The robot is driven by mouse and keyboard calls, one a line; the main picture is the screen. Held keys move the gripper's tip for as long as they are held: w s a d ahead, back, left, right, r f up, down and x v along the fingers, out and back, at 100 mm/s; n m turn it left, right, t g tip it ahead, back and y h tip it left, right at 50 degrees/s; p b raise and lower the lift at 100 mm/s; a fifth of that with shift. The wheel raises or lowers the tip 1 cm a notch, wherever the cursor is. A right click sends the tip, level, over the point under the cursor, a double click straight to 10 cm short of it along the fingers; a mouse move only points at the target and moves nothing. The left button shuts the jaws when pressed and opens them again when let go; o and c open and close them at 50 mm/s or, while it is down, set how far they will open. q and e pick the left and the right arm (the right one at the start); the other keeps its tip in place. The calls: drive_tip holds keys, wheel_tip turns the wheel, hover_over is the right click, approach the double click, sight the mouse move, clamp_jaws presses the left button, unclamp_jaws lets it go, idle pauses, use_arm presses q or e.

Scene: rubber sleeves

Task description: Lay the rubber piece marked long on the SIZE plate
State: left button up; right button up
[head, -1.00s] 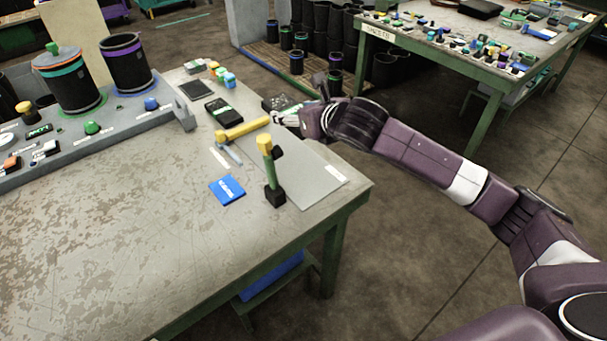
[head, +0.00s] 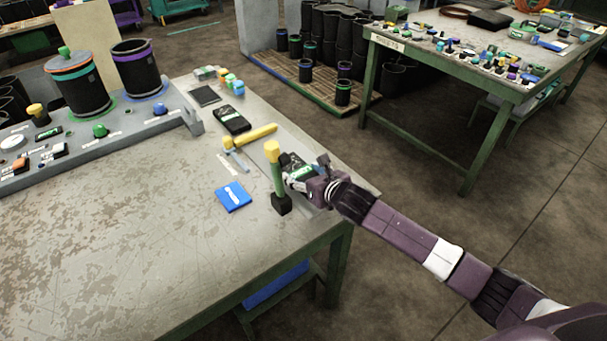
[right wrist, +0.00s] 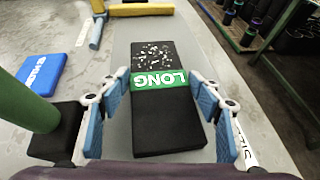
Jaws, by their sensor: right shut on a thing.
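The rubber piece marked LONG (right wrist: 165,125) is a black flat block with a green band and white specks at its far end. It shows in the head view (head: 299,168) too. My right gripper (right wrist: 160,88) has its blue-padded fingers on both sides of it and is shut on it; in the head view the gripper (head: 305,178) is at the table's right end. The piece is over the pale grey plate (right wrist: 208,62), whose label at the right is partly hidden by a finger. I cannot tell whether the piece touches the plate. My left gripper is out of view.
A green post with yellow top (head: 277,170) on a black base stands close left of my right gripper. A blue block (head: 233,197) lies left of it. A yellow bar (head: 250,135) and a dark case (head: 232,119) lie behind. The table's front left is clear.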

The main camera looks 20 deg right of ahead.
drive_tip(key=shift+f, duration=0.1)
drive_tip(key=o, duration=1.4)
drive_tip(key=shift+f, duration=0.1)
drive_tip(key=shift+r, duration=0.2)
drive_tip(key=v, duration=1.2)
